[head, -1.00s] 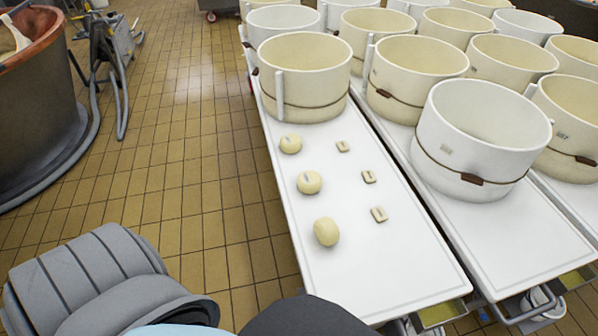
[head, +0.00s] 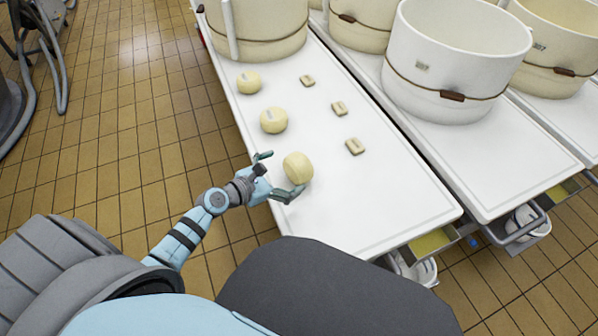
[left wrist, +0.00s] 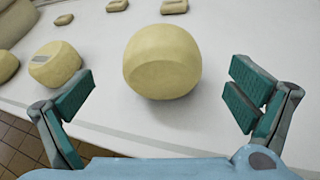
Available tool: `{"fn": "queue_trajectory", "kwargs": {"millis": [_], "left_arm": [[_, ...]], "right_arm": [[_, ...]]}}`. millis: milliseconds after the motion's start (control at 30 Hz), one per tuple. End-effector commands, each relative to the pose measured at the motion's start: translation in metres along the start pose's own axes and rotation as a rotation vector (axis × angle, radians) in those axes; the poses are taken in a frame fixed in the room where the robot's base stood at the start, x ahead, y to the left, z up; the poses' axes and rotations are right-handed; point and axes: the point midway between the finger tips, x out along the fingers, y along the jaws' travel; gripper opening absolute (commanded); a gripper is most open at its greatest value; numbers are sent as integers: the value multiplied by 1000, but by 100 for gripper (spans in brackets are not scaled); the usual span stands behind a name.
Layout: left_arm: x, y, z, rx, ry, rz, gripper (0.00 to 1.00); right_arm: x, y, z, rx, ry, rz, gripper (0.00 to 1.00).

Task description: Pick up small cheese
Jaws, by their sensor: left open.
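Several small pale-yellow cheeses lie on the white table (head: 380,200). The nearest round cheese (head: 298,168) is right in front of my left gripper (head: 279,174). In the left wrist view this cheese (left wrist: 162,61) stands ahead of the two fingers, about midway between them, with a visible gap on both sides. My left gripper also shows in that view (left wrist: 160,100), open and empty. Two more round cheeses, the middle one (head: 273,119) and the far one (head: 249,82), lie in a row behind. My right gripper is not in view.
Small flat rectangular pieces (head: 339,108) lie in a row to the right of the round cheeses. Large cream moulds (head: 258,30) and a white mould (head: 455,62) stand beyond. The table's near right part is bare. Tiled floor (head: 120,170) lies to the left.

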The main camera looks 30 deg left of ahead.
Motion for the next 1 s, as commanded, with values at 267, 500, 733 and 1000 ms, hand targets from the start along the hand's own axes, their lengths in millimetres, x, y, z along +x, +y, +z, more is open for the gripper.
{"fn": "queue_trajectory", "kwargs": {"millis": [267, 500, 733, 1000], "left_arm": [[49, -4, -10, -1, -1, -1, 100], [54, -3, -7, 2, 1, -1, 100], [54, -3, -7, 2, 1, -1, 66], [53, -2, -6, 2, 0, 0, 26]], "right_arm": [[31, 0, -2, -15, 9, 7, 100], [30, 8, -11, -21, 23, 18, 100], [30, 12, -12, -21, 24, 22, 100], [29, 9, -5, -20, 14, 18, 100]]}}
